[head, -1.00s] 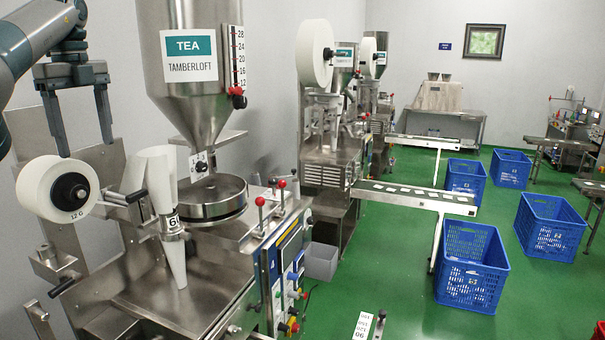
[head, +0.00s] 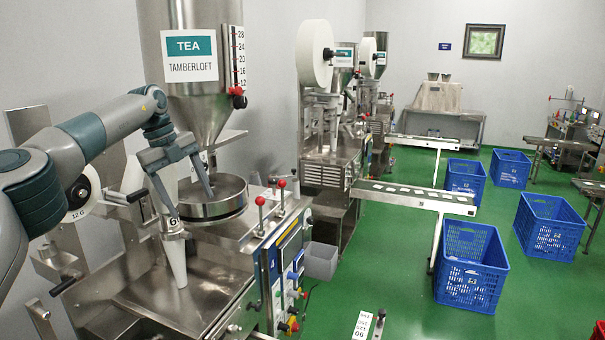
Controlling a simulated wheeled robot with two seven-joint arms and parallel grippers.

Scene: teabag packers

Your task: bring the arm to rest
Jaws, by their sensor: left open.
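My left gripper (head: 194,207) is open. Its two fingers point down in front of the steel hopper (head: 195,105) labelled TEA TAMBERLOFT. One finger shows over the round steel pan (head: 222,206), the other beside the white forming tube (head: 175,257). I see nothing between the fingers. My left arm comes in from the left edge and hides most of the white paper roll (head: 77,213). Whether the fingers touch the machine cannot be told from this view. My right gripper is not in view.
The packing machine (head: 125,290) fills the left side, with red-knobbed levers (head: 281,186) at its right edge. More packers (head: 330,175) stand behind it. Blue crates (head: 472,268) stand on the green floor to the right.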

